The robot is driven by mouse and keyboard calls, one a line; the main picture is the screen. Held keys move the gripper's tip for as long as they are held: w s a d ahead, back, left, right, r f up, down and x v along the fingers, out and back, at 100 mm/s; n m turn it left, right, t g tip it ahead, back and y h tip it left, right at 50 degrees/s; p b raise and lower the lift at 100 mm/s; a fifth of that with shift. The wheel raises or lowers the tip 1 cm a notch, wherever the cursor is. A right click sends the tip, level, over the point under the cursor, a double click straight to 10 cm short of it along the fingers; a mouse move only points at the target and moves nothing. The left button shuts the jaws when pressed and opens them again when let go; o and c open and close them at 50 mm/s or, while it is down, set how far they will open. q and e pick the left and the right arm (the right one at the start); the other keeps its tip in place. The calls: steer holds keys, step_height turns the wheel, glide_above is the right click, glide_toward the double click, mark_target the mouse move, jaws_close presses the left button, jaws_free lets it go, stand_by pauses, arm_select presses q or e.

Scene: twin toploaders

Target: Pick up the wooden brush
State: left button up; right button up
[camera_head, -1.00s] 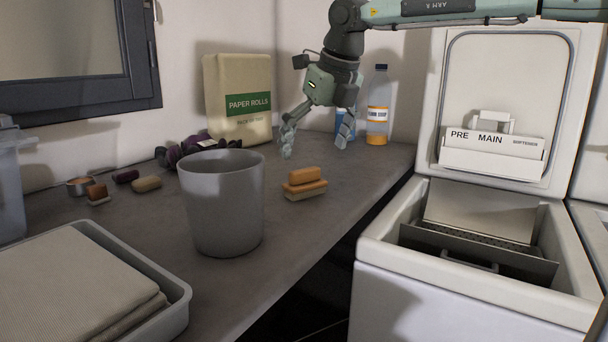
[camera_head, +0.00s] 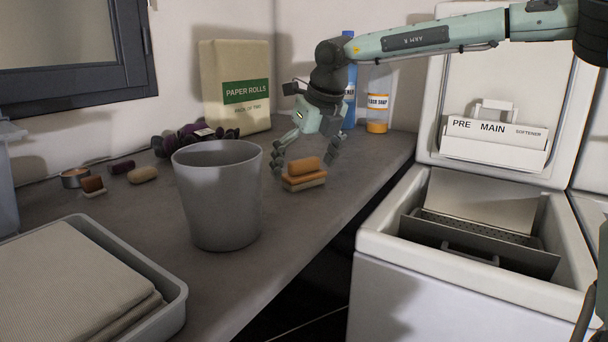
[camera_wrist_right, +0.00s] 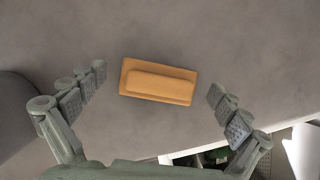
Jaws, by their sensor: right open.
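The wooden brush (camera_head: 304,174) lies on the grey counter to the right of the grey bin, orange-brown wood on top with a paler layer underneath. It also shows in the right wrist view (camera_wrist_right: 158,82), between the spread fingers and a little beyond their tips. My right gripper (camera_head: 305,166) is open and empty, pointing down just above and behind the brush, its fingers to either side of it. In the right wrist view the open fingers (camera_wrist_right: 158,85) appear apart from the brush. My left gripper is not in view.
A grey bin (camera_head: 219,200) stands close left of the brush. A paper rolls pack (camera_head: 236,110), a blue bottle (camera_head: 349,105) and a soap bottle (camera_head: 378,105) stand behind. A tray (camera_head: 178,308) of cloths is front left. The counter edge and open toploader (camera_head: 375,245) lie right.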

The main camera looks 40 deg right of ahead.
mark_target(304, 160)
steer(key=c, duration=1.2)
step_height(304, 160, up, 10)
steer(key=shift+s, duration=0.1)
